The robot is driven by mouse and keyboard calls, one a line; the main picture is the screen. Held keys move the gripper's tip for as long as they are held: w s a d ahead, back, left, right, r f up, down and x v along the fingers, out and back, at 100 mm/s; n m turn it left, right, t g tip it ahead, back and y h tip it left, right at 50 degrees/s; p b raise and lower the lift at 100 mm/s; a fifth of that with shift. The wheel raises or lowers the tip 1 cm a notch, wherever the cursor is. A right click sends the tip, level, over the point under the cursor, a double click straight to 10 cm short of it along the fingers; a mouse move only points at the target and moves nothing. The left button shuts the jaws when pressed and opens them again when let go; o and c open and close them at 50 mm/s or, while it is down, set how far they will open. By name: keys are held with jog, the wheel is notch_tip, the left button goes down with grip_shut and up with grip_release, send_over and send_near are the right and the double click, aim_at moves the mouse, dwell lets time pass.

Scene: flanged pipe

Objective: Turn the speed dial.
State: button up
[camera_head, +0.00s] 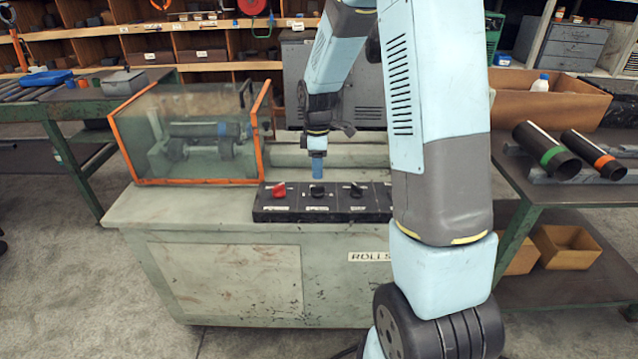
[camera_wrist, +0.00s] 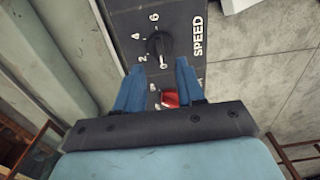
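The speed dial (camera_wrist: 159,46) is a black knob on a dark panel, with white numbers beside it and the word SPEED to its right in the wrist view. A light mark shows on its lower side. In the head view, it is the black knob (camera_head: 317,190) right of the red knob (camera_head: 279,190). My gripper (camera_head: 317,171) points down above it. In the wrist view my gripper (camera_wrist: 161,68) has its two blue fingers apart with nothing between them. The fingertips appear just short of the dial; no contact shows.
The red knob (camera_wrist: 170,98) sits close to the dial, partly between the fingers in the wrist view. Another black knob (camera_head: 357,190) is to the right on the panel (camera_head: 262,215). An orange-framed clear guard (camera_head: 118,140) stands on the machine to the left.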

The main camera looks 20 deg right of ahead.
aim_at(317, 186)
jog(key=shift+f, duration=3.1)
jog(key=shift+c, duration=0.2)
grip_shut()
